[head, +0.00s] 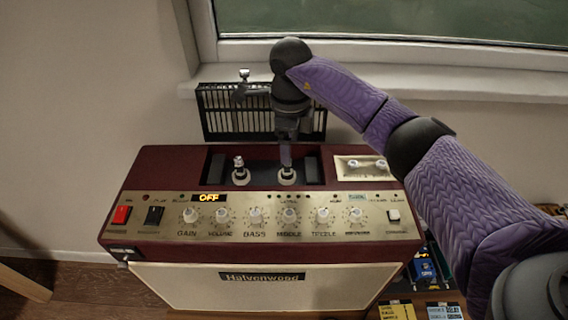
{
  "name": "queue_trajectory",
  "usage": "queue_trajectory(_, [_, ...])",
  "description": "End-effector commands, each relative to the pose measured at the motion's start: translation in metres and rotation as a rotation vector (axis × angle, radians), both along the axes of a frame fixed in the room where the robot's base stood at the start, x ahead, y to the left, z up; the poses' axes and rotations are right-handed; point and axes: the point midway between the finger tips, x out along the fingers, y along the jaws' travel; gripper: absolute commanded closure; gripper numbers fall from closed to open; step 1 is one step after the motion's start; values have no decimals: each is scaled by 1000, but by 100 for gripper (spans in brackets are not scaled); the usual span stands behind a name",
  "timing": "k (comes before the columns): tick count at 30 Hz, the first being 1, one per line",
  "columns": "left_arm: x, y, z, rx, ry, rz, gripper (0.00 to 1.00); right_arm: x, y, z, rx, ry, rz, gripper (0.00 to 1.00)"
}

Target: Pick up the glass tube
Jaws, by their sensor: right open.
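The maroon amplifier (150,170) stands below the window, with a dark recess in its top. A small upright tube-like piece (239,162) stands on a pale round socket at the left of the recess. A second pale socket (287,176) is at the right of the recess. My right gripper (286,157) points down just above this second socket and is open. It hides what may stand there, so I cannot tell whether a glass tube is between its fingers. My left gripper is out of view.
A black grille (217,122) stands behind the amplifier, with a small metal fitting (244,75) above it. The windowsill (430,84) runs behind my right arm. Knobs and switches line the front panel. A blue item (425,268) and yellow-labelled boxes (396,311) lie at lower right.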

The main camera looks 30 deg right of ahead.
Motion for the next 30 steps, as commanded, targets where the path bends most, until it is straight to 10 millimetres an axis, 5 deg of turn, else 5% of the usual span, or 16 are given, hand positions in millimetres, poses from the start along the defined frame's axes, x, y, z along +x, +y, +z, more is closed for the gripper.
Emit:
queue_trajectory(9, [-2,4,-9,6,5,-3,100,2,2,-53,3,1,1,21])
queue_trajectory(16, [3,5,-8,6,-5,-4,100,2,2,-56,4,-2,2,23])
queue_trajectory(26, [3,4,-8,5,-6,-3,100,2,2,-56,4,-3,2,93])
queue_trajectory(30, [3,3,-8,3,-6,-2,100,2,2,-55,4,-3,2,96])
